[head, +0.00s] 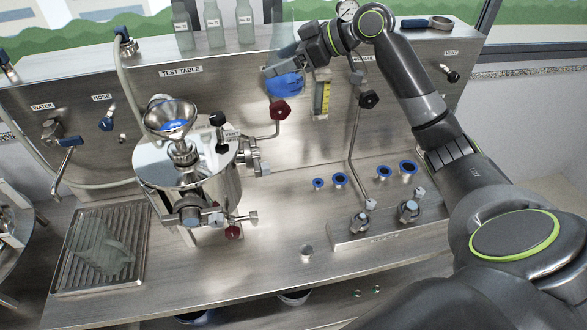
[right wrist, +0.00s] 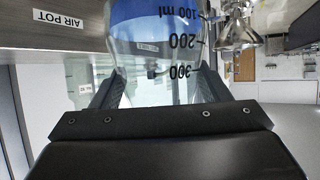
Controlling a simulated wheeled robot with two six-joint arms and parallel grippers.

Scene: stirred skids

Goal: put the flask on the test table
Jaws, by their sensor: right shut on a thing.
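The flask (head: 285,86) is clear glass with blue liquid in its lower part and appears upright. My right gripper (head: 287,60) is shut on it and holds it in the air in front of the panel labelled "TEST TABLE". The right wrist view shows the flask (right wrist: 155,50) between both fingers, its ml marks upside down in the picture. The test table (head: 285,230) is a steel bench with a bare stretch in its middle. My left gripper is out of view.
A steel pot with a funnel (head: 172,115) stands on the left of the bench. A ribbed drain tray (head: 72,280) bears a clear vessel. Blue-rimmed fittings (head: 340,179) and a valve block (head: 390,228) are at right. Bottles (head: 245,25) stand on the upper ledge.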

